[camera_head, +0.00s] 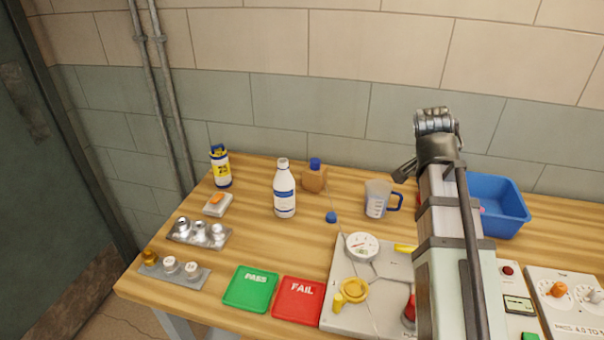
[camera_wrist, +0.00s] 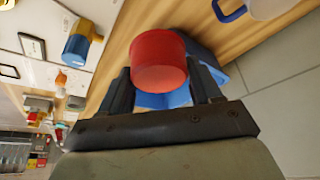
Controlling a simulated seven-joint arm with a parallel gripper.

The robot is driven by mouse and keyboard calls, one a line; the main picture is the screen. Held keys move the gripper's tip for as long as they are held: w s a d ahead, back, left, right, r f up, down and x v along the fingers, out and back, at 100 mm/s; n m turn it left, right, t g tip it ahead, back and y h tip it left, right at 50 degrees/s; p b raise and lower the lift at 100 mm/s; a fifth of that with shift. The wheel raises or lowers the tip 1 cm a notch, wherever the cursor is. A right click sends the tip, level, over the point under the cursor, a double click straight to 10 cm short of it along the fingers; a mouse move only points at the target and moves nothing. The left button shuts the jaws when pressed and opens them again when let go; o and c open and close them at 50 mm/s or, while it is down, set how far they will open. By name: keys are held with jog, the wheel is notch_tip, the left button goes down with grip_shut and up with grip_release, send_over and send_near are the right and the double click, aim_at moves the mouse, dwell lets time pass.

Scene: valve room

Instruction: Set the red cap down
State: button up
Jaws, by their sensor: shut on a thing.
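The red cap (camera_wrist: 158,62) is between the two fingers of my gripper (camera_wrist: 160,82) in the wrist view, and the gripper is shut on it. The cap's round end faces the camera. In the head view my gripper (camera_head: 405,171) is above the back right of the wooden table (camera_head: 250,215), left of the blue bin (camera_head: 502,205). My arm hides most of the cap there. The bin also shows behind the cap in the wrist view (camera_wrist: 207,58). I cannot tell the cap's height above the table.
A white bottle (camera_head: 284,190), a small brown bottle (camera_head: 314,178) and a blue cap (camera_head: 331,217) are further left. Green PASS (camera_head: 250,289) and red FAIL (camera_head: 298,299) mats lie at the front. A valve panel (camera_head: 345,265) sits beside them.

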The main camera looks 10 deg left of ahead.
jog(key=w+a+m, duration=0.1)
jog(key=w+a, duration=0.7)
jog(key=a, duration=0.1)
jog(key=m+g, duration=0.2)
jog(key=m, duration=0.1)
send_over(273, 172)
jog(key=a, duration=0.2)
notch_tip(273, 172, down, 6)
jog(key=r, duration=0.1)
jog(key=shift+t+h, duration=0.3)
jog(key=shift+h, duration=0.2)
jog(key=shift+s+d+f, duration=0.1)
jog(key=shift+d+f, duration=0.05)
jog(key=shift+f, duration=2.3)
jog(key=shift+s+d+f, duration=0.1)
jog(key=shift+d+f, duration=0.05)
jog(key=shift+f, duration=2.3)
jog(key=o, duration=1.1)
jog(key=shift+f, duration=0.1)
